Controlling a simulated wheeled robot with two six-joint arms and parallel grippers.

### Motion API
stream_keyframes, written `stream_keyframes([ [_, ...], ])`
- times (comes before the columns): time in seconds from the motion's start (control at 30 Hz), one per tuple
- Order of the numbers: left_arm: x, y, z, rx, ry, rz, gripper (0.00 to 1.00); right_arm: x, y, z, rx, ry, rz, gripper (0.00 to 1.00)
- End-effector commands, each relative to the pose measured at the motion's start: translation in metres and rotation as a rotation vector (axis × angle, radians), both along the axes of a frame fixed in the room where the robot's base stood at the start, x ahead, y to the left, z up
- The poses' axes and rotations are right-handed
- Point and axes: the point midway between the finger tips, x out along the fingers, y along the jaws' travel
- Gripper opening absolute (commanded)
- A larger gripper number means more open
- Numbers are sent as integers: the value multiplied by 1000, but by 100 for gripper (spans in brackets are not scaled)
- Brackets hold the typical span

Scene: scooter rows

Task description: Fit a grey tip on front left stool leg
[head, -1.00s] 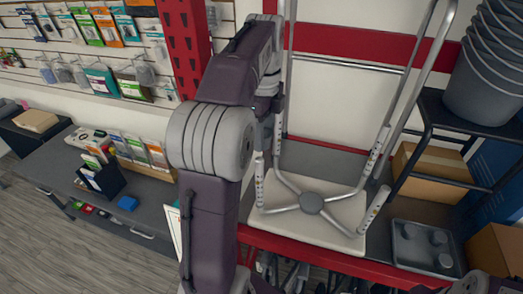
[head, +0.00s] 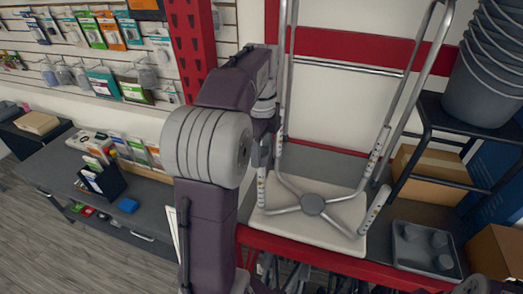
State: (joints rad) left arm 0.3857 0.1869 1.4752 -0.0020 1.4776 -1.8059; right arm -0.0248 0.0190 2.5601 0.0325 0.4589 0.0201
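The stool lies upside down, its pale seat (head: 335,214) on the red-edged bench and its metal legs pointing up. The front left leg (head: 262,188) stands at the seat's left side. My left gripper (head: 262,152) is right above or at the top of that leg, pointing down. My own arm and the small size hide its fingers, so I cannot tell whether it holds a grey tip or touches the leg. Grey tips (head: 438,240) stand in a dark tray (head: 405,262) on the right.
Tall metal tubing (head: 405,95) rises behind the stool. A black stand (head: 440,120) with stacked grey buckets (head: 485,85) and a cardboard box (head: 435,170) is at the right. A grey counter (head: 60,170) with small goods is at the left.

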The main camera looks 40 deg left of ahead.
Motion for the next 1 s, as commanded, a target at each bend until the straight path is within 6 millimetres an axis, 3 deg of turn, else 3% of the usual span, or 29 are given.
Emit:
stream_keyframes([
  [0.33,0,0,1,0,0,0,63,0,0,1,0,0,0,0],
  [0.47,0,0,12,0,-1,0,63,0,0,6,0,-1,0,0],
  [1.0,0,0,117,0,-1,0,63,0,0,27,0,0,0,0],
])
